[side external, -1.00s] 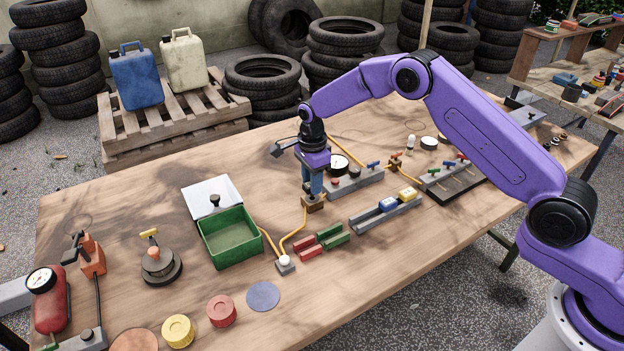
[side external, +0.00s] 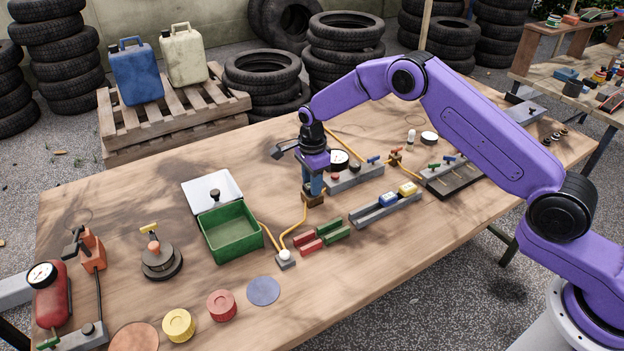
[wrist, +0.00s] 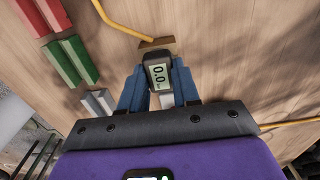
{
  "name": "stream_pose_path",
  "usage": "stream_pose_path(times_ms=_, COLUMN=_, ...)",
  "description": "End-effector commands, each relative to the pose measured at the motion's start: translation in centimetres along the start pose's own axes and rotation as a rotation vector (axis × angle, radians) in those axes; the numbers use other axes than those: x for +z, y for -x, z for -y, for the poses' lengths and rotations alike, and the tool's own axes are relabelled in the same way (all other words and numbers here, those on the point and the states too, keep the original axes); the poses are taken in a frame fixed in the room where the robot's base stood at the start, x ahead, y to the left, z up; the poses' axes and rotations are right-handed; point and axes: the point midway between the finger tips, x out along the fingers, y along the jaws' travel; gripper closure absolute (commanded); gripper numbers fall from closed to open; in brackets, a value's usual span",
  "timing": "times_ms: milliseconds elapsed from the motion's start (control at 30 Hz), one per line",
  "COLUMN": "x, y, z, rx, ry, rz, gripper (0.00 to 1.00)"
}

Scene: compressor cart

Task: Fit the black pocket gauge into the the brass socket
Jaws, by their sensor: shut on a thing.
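The black pocket gauge (wrist: 158,72), with a lit display reading 0.0, sits between the blue fingers of my gripper (wrist: 159,90) in the wrist view. My gripper is shut on it. The brass socket (wrist: 158,46) shows as a brownish block just beyond the gauge's end, partly covered by it. In the side view my gripper (side external: 313,188) points down right over the brass socket (side external: 313,201), and the fingers hide the gauge. The gauge's end is at the socket, but I cannot tell whether it is above it or inside it.
A yellow hose (side external: 293,230) runs from the socket to a small grey block. Red and green bars (side external: 323,240) and a grey rail (side external: 385,210) lie close in front. A manifold with a round dial (side external: 355,177) stands close behind. An open green box (side external: 231,232) is to the left.

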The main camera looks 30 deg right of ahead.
Motion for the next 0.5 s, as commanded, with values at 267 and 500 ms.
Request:
stream_pose_path(times_ms=267, x=0.0, y=-0.64, z=0.01, rx=0.0, ry=0.0, rz=0.0, gripper=0.99)
stream_pose_path(times_ms=500, x=0.0, y=-0.84, z=0.02, rx=-0.001, ry=0.0, rz=0.0, gripper=0.39)
